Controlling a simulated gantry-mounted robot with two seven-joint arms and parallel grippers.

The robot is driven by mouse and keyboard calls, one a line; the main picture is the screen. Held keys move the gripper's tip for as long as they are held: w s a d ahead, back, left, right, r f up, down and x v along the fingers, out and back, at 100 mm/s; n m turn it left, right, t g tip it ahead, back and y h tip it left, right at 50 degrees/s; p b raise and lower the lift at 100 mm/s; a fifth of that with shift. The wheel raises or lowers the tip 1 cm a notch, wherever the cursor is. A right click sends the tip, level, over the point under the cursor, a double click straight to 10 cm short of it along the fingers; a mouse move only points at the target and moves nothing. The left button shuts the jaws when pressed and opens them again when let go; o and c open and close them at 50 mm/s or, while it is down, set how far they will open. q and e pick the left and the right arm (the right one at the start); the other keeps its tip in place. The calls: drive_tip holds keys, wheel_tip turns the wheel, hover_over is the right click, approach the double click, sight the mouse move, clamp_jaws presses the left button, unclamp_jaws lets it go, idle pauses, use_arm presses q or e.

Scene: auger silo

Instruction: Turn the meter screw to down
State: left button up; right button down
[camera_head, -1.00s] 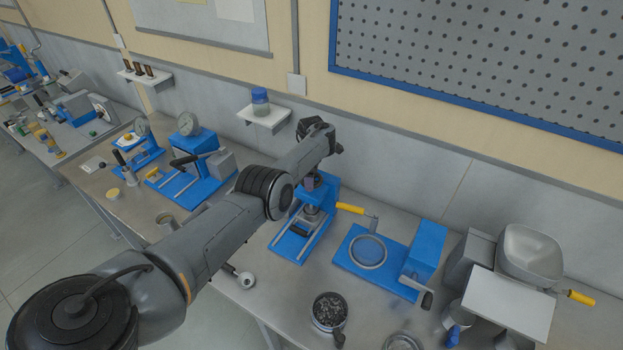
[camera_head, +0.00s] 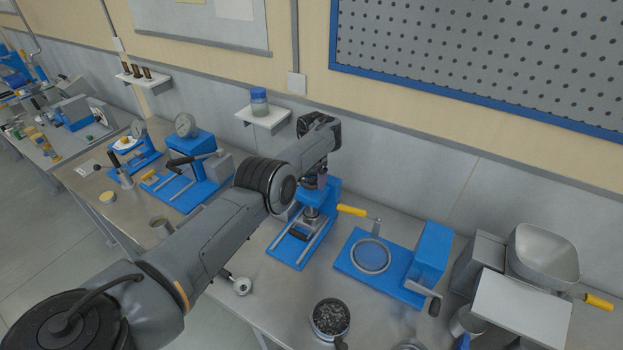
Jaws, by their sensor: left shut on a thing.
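My left gripper (camera_head: 317,172) points down at the top of the blue stand (camera_head: 299,243) in the middle of the bench. It is shut on a small part at the top of that stand. The fingers and wrist hide most of the part, so I cannot tell its shape, its direction, or for certain that it is the meter screw. The stand has a blue base with pale rails and a dark handle low at its front. My right gripper is not in view.
Right of the stand is a blue device (camera_head: 429,253) with a round dish and a yellow-handled crank (camera_head: 352,210). A grey hopper (camera_head: 543,255) stands farther right. A cup of dark grains (camera_head: 331,317) is near the front. A shelf with a jar (camera_head: 259,101) is on the wall behind.

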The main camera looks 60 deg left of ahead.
sight(311, 179)
use_arm(q)
drive_tip(key=n+b, duration=0.1)
drive_tip(key=n, duration=0.3)
drive_tip(key=shift+n, duration=0.3)
drive_tip(key=n+b, duration=0.1)
drive_tip(key=n, duration=0.2)
drive_tip(key=shift+n, duration=0.8)
drive_tip(key=shift+r, duration=0.1)
drive_tip(key=o, duration=0.8)
drive_tip(key=shift+r+p, duration=0.6)
drive_tip(key=shift+r, duration=4.8)
